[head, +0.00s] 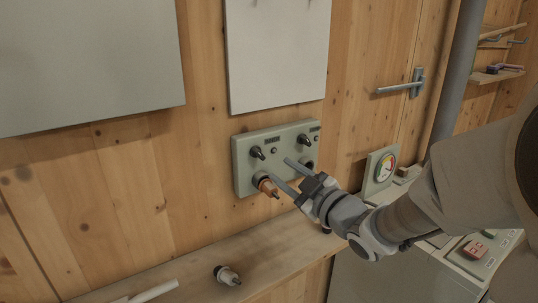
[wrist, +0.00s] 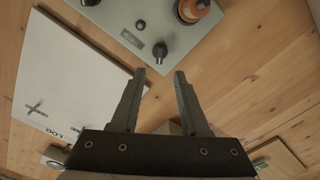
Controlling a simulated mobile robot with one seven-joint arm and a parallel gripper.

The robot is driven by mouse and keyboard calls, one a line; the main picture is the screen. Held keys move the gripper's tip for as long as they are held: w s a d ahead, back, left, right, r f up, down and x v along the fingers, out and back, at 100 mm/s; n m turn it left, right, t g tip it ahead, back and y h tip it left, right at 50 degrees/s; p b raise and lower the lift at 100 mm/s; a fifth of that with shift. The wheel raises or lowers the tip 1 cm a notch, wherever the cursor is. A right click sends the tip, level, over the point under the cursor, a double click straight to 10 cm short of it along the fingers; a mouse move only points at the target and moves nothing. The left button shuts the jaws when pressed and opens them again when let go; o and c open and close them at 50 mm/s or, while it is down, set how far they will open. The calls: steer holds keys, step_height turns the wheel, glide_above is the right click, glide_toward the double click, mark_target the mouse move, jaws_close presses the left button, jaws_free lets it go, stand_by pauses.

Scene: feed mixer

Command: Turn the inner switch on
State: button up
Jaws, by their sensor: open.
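A grey-green control panel (head: 243,176) is mounted on the wooden wall. In the wrist view the left switch (wrist: 160,50) lies just beyond and between the fingertips, and the right switch (wrist: 90,2) is at the top edge. My gripper (head: 280,168) is open and empty in front of the panel; its fingers (wrist: 159,72) point toward the left switch, apart from it in the wrist view. I cannot tell which switch is the inner one.
A loose plug (head: 228,276) lies on the wooden shelf (head: 180,268) below. A white sheet (head: 277,50) hangs above the panel. A gauge (head: 380,170) stands to the right.

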mark_target(261, 156)
steer(key=x, duration=0.9)
steer(key=shift+w+a, duration=0.2)
steer(key=shift+w, duration=0.05)
steer(key=shift+c, duration=0.2)
jaws_close()
